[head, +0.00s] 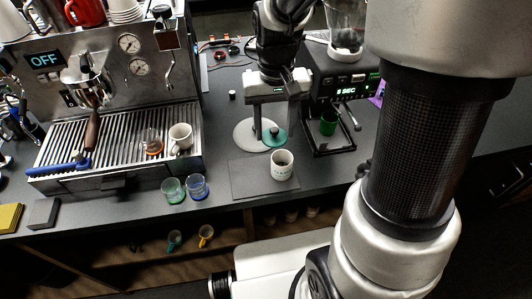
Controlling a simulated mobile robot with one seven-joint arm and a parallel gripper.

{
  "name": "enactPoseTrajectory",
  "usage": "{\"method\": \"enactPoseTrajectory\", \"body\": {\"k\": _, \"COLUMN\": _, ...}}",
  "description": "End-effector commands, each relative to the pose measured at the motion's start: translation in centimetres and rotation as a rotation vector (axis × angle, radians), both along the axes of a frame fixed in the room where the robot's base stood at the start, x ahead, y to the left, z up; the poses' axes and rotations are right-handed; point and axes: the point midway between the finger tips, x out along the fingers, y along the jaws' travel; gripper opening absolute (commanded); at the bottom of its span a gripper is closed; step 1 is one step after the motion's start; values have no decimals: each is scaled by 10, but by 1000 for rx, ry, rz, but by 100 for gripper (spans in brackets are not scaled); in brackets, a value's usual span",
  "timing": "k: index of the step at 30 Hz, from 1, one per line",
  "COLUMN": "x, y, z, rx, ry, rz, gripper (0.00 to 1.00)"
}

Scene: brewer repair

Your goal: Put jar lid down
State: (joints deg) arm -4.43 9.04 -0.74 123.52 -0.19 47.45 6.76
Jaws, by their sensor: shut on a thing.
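My gripper (273,128) hangs pointing down over the counter between the espresso machine and the grinder. The lid overlaps the right edge of a white round disc (243,136) in the picture. Whether the lid touches the disc or the counter, I cannot tell. The fingers hide part of both.
A white cup (282,165) stands on a dark mat (248,181) in front. Two glasses (174,190) stand near the front edge.

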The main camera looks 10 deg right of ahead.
Motion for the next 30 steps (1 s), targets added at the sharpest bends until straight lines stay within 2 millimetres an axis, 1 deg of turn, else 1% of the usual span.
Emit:
{"method": "enactPoseTrajectory", "body": {"k": 1, "x": 1, "y": 16, "z": -15, "rx": -1, "ry": 4, "rz": 47, "gripper": 27}}
{"method": "enactPoseTrajectory", "body": {"k": 3, "x": 3, "y": 35, "z": -28, "rx": -1, "ry": 3, "rz": 103, "gripper": 27}}
{"method": "enactPoseTrajectory", "body": {"k": 6, "x": 3, "y": 57, "z": -43, "rx": 1, "ry": 2, "rz": 170, "gripper": 27}}
{"method": "enactPoseTrajectory", "body": {"k": 9, "x": 3, "y": 70, "z": -54, "rx": 3, "ry": 2, "rz": 208, "gripper": 27}}
{"method": "enactPoseTrajectory", "body": {"k": 12, "x": 1, "y": 75, "z": -71, "rx": 4, "ry": 5, "rz": 221, "gripper": 27}}
{"method": "enactPoseTrajectory", "body": {"k": 15, "x": 1, "y": 75, "z": -91, "rx": 4, "ry": 5, "rz": 221, "gripper": 27}}
{"method": "enactPoseTrajectory", "body": {"k": 18, "x": 1, "y": 75, "z": -106, "rx": 4, "ry": 4, "rz": 221, "gripper": 27}}
{"method": "enactPoseTrajectory", "body": {"k": 25, "x": 2, "y": 74, "z": -124, "rx": 4, "ry": 2, "rz": 221, "gripper": 27}}
{"method": "enactPoseTrajectory", "body": {"k": 30, "x": 2, "y": 74, "z": -149, "rx": 4, "ry": 3, "rz": 219, "gripper": 27}}
